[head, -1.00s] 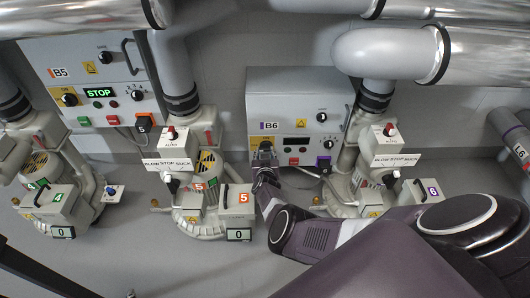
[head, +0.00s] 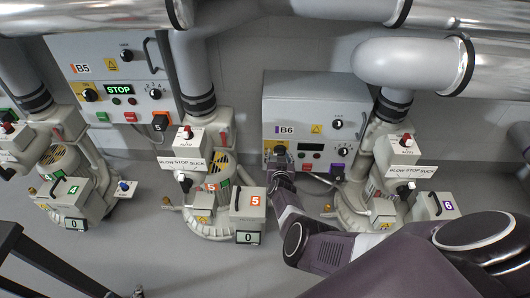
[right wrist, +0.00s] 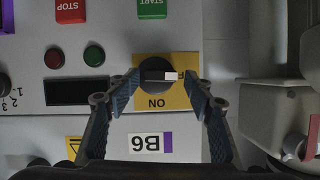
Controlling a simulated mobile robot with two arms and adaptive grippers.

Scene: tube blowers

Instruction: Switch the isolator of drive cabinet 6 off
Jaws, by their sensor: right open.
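Drive cabinet B6 (head: 345,95) is the grey box on the wall right of centre in the head view. Its isolator, a black rotary knob (right wrist: 152,77) on a yellow plate (right wrist: 180,98), shows in the right wrist view, where the lettering is upside down. The knob's bar lies across that picture, with a pale end to the right; "ON" is printed below it. My right gripper (right wrist: 160,76) is open, one finger on each side of the knob; contact cannot be told. In the head view my right gripper (head: 279,160) covers most of the isolator.
B6 also has a dark display (right wrist: 76,91), a red STOP button (right wrist: 70,10) and a green START button (right wrist: 152,8). Cabinet B5 (head: 90,55) shows a green STOP readout. Blower 5 (head: 205,205) stands left of my right arm, and blower 6 (head: 350,210) is close beside it.

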